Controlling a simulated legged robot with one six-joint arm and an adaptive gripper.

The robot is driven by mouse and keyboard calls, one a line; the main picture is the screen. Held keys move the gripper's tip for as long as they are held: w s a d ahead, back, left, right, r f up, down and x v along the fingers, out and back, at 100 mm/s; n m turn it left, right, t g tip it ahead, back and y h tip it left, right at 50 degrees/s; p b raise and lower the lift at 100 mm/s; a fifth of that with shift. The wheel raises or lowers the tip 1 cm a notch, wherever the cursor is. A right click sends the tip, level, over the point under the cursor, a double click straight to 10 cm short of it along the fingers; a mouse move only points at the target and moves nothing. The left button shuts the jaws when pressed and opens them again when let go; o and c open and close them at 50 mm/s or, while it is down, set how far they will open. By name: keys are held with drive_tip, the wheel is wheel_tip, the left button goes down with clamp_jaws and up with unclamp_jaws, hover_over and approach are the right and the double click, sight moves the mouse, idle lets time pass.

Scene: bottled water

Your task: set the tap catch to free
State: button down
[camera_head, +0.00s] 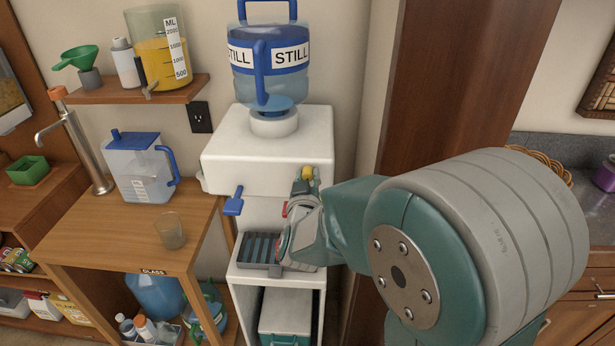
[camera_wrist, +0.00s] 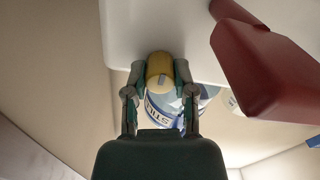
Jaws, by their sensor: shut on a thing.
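The white water dispenser (camera_head: 265,150) stands in the middle of the head view with a blue tap (camera_head: 234,202) on its front. A red tap lever (camera_wrist: 262,68) shows large at the right of the wrist view; only a bit of it (camera_head: 285,209) shows beside my gripper in the head view. My gripper (camera_wrist: 158,80) is shut on the yellow knob, one finger on each side. My arm hides part of the dispenser's right side.
A bottle marked STILL (camera_head: 270,65) sits upside down on top. A grated drip tray (camera_head: 262,248) is below the taps. Left, a wooden table (camera_head: 110,225) holds a blue-lidded jug (camera_head: 140,165) and a glass (camera_head: 171,230). A brown wooden post (camera_head: 455,80) stands at the right.

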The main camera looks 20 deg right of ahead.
sight(293, 169)
drive_tip(key=shift+w+a+r, duration=0.1)
drive_tip(key=shift+w+a, duration=0.2)
drive_tip(key=shift+a, duration=0.45)
drive_tip(key=shift+w+a, duration=0.25)
drive_tip(key=shift+a, duration=0.45)
drive_tip(key=shift+c, duration=2.4)
unclamp_jaws()
drive_tip(key=shift+o, duration=0.3)
drive_tip(key=shift+w+a, duration=0.1)
drive_tip(key=shift+a, duration=0.1)
drive_tip(key=shift+s, duration=0.5)
drive_tip(key=v, duration=0.6)
drive_tip(key=shift+s+a, duration=0.2)
drive_tip(key=shift+a, duration=0.1)
